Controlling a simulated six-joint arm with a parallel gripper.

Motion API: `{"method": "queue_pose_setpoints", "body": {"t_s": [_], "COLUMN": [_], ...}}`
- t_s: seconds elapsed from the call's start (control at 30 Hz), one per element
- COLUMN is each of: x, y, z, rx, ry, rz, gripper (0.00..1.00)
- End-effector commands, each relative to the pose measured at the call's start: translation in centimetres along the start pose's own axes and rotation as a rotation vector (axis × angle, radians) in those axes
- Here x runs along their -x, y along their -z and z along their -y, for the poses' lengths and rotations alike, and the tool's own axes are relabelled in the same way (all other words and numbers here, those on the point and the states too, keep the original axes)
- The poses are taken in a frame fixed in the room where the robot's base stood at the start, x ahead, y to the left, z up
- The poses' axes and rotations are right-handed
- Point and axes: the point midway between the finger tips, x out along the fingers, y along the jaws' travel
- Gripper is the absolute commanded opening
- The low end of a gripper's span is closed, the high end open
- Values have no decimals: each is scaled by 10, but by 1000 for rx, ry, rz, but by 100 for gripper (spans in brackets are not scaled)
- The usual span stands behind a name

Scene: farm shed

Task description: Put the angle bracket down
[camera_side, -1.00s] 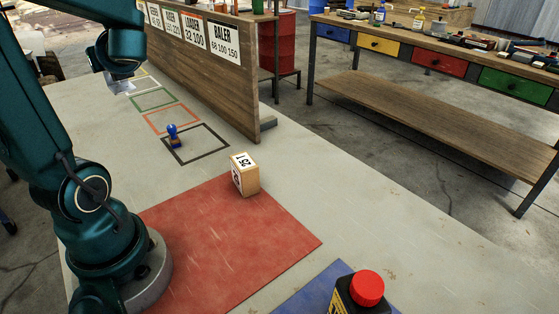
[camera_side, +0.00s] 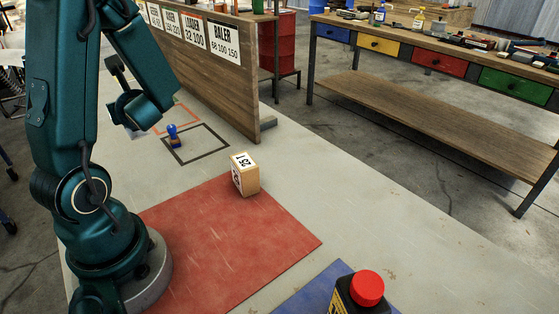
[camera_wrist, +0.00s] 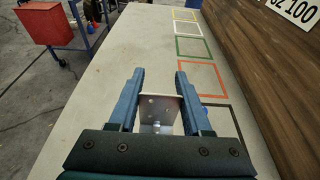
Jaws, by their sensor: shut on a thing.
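My gripper (camera_wrist: 158,84) is shut on the angle bracket (camera_wrist: 158,112), a pale metal piece with small holes, seen between the two blue fingers in the wrist view. In the side view my gripper is partly hidden by my arm, and a pale edge that looks like the bracket (camera_side: 134,131) shows below it. The bracket is held above the grey bench, left of the orange outline (camera_side: 177,117). The gap beneath it is hard to judge.
A blue-handled item (camera_side: 172,133) stands in the black outline (camera_side: 207,156). Green (camera_wrist: 193,47), white and yellow outlines lie farther along. A wooden board (camera_side: 215,75) borders them. A labelled box (camera_side: 251,180) stands by the red mat (camera_side: 230,235); a red-capped bottle (camera_side: 367,288) is at front.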

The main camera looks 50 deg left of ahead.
Motion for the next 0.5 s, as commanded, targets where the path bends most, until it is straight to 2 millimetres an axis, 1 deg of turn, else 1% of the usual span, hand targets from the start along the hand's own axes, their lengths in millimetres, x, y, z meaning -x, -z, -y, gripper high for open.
{"method": "queue_pose_setpoints", "body": {"t_s": [0.17, 0.37, 0.5], "x": [-1, 0, 0], "y": [11, 33, 50], "z": [14, 47, 73], "rx": [-2, -4, -2], "ry": [5, 5, 4], "rz": [-1, 0, -1], "gripper": [0, 0, 0]}}
